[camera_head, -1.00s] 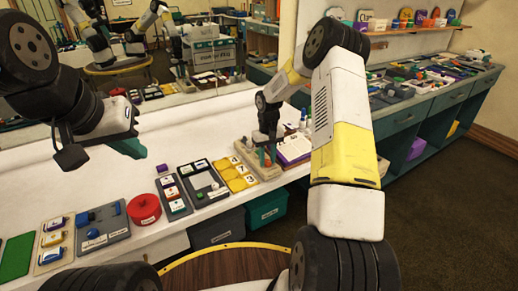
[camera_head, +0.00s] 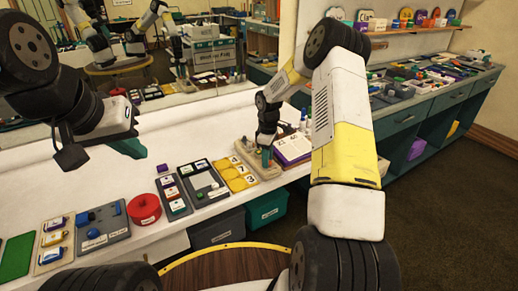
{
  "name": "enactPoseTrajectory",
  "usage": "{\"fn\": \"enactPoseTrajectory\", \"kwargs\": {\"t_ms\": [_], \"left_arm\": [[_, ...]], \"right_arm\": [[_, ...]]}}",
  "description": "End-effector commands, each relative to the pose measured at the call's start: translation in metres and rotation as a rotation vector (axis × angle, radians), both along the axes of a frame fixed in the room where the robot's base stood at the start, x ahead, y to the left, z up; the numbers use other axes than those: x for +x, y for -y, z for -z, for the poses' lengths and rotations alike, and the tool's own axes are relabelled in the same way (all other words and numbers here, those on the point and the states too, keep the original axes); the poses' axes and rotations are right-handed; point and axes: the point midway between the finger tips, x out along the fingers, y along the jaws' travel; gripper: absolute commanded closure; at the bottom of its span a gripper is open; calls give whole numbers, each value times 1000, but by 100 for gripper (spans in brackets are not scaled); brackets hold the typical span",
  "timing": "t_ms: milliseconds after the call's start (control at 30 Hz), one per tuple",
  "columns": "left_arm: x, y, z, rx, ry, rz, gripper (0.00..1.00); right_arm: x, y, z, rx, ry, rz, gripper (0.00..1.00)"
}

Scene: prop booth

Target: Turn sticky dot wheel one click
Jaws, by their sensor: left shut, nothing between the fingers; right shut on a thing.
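A beige board (camera_head: 246,150) stands toward the right end of the white counter. My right gripper (camera_head: 265,160) points down onto it, its teal fingers low over the board. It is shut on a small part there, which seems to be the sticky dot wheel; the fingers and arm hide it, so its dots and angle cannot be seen. My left gripper (camera_head: 130,148) is shut and empty, in the air above the left part of the counter, apart from everything.
A red round box (camera_head: 145,209) stands further left. Teal (camera_head: 267,208) and dark (camera_head: 217,231) bins sit below the counter edge. A mirror stands behind.

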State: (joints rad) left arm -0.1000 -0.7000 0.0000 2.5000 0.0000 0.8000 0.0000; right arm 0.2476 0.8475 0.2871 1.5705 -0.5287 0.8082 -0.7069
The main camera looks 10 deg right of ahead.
Motion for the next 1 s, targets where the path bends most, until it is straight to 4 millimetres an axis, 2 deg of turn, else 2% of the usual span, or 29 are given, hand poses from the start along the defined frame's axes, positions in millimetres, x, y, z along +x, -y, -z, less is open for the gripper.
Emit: {"fn": "enactPoseTrajectory", "kwargs": {"t_ms": [300,767,800,900,1000], "left_arm": [[0,0,0,0,0,0,100],[0,0,0,0,0,0,100],[0,0,0,0,0,0,100],[0,0,0,0,0,0,100],[0,0,0,0,0,0,100]], "right_arm": [[0,1,0,-2,-1,-90,100],[0,2,0,-2,-1,-100,100],[0,2,0,-2,-1,-100,64],[0,1,0,-2,-1,-100,48],[0,1,0,-1,0,-100,48]]}}
